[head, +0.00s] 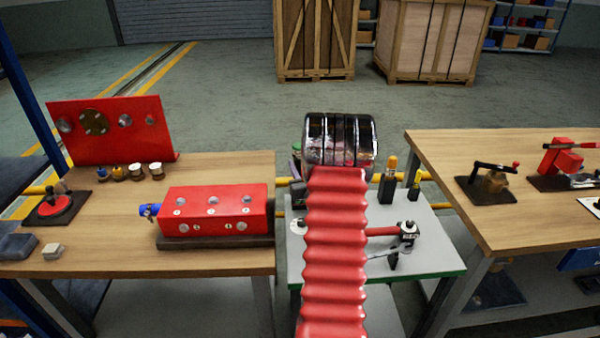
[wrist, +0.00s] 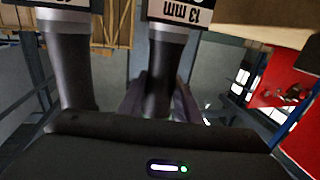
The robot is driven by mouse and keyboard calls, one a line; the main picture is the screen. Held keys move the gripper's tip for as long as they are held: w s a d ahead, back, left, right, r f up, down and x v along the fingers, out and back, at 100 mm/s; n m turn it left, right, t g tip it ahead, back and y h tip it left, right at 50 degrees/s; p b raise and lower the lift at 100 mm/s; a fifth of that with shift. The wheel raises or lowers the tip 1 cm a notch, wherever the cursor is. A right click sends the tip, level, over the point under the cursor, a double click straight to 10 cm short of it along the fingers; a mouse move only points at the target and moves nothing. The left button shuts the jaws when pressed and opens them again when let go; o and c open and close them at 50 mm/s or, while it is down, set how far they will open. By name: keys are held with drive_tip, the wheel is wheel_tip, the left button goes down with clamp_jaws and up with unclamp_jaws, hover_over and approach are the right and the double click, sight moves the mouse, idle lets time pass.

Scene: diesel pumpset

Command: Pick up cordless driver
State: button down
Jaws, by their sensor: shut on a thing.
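In the wrist view, two dark cylindrical handles with grey collars and white labels stand side by side. The right one, which I take to be the cordless driver (wrist: 165,65), has an upside-down label reading "13 mm". My gripper (wrist: 159,100) has its dark fingers on both sides of this handle and is shut on it. The left handle (wrist: 68,70) stands apart, outside the fingers, and its label is cut off by the frame. In the head view, my red arm and shiny black wrist hide the gripper and the held tool.
A small grey table (head: 440,225) under my arm holds a red-handled tool (head: 383,231) and upright orange-topped items (head: 388,185). The left wooden bench (head: 110,255) carries a red block (head: 215,208) and red panel (head: 110,130). Another bench (head: 440,150) stands right. Wooden crates (head: 315,40) stand behind.

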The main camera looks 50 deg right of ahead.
sight(300, 145)
drive_tip(key=shift+r, duration=0.25)
wheel_tip(300, 145, up, 10)
drive_tip(key=shift+f, duration=0.15)
idle(0.4)
idle(0.4)
drive_tip(key=c, duration=1.9)
unclamp_jaws()
clamp_jaws()
drive_tip(key=shift+r, duration=0.9)
